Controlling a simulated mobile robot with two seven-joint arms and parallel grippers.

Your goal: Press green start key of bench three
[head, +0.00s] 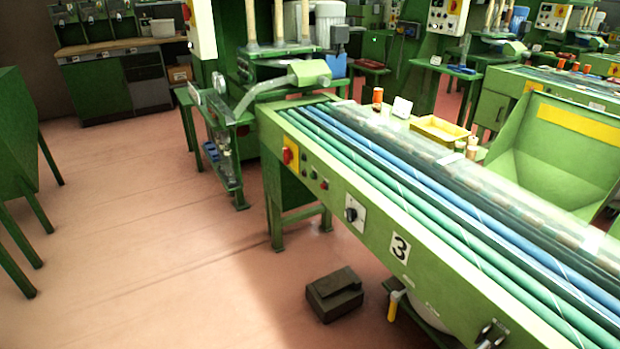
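Bench three (330,170) is the long green bench running from the centre to the lower right, with a number 3 plate (399,248) on its front side. Near its far left end is a red rotary switch (288,156) on a yellow plate. Just right of it are several small buttons; one (304,172) looks green, but it is too small to be sure, and another (324,185) is red. A black knob on a white plate (354,214) sits farther right. Neither of my grippers is in view.
A dark block (334,294) lies on the floor in front of the bench. Open pink floor (150,230) stretches to the left. A green-legged hopper (15,130) stands at the left edge. A yellow tray (440,130) and a green bin (550,155) are behind the bench.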

